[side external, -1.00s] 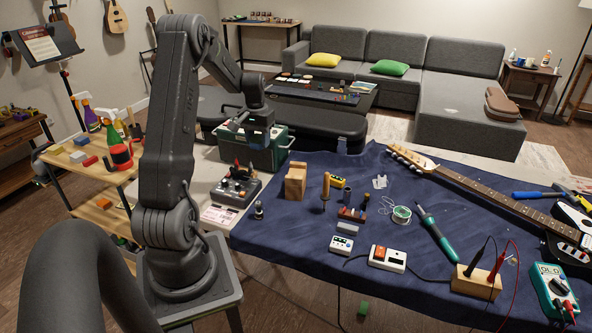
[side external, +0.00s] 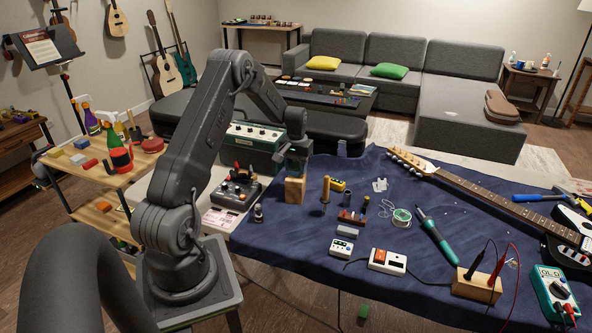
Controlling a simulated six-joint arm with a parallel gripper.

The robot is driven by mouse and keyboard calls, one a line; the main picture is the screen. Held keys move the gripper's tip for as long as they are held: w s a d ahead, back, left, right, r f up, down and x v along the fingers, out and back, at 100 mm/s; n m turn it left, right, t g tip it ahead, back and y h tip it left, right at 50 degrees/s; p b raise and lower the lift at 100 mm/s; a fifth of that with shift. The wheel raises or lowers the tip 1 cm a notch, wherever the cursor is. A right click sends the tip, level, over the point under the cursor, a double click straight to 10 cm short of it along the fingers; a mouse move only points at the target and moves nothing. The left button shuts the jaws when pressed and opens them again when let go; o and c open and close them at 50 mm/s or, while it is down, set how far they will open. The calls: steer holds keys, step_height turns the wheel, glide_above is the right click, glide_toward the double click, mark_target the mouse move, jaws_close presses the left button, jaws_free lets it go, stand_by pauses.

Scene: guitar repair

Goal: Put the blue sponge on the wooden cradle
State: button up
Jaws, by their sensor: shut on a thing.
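My gripper (side external: 296,172) points down directly over the wooden cradle (side external: 295,191), a pale block at the left part of the blue cloth. It is shut on a small bluish thing that I take to be the blue sponge. The fingers hide most of it, so its outline is unclear. The fingertips are at or just above the cradle's top. I cannot tell whether the sponge touches the wood.
A pedal (side external: 237,188) and an amplifier (side external: 254,142) are at left. A small blue block (side external: 79,159) lies on the side cart. The guitar (side external: 480,185) lies at right.

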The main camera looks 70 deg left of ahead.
steer(key=shift+f, duration=0.65)
steer(key=shift+f, duration=0.1)
steer(key=o, duration=0.9)
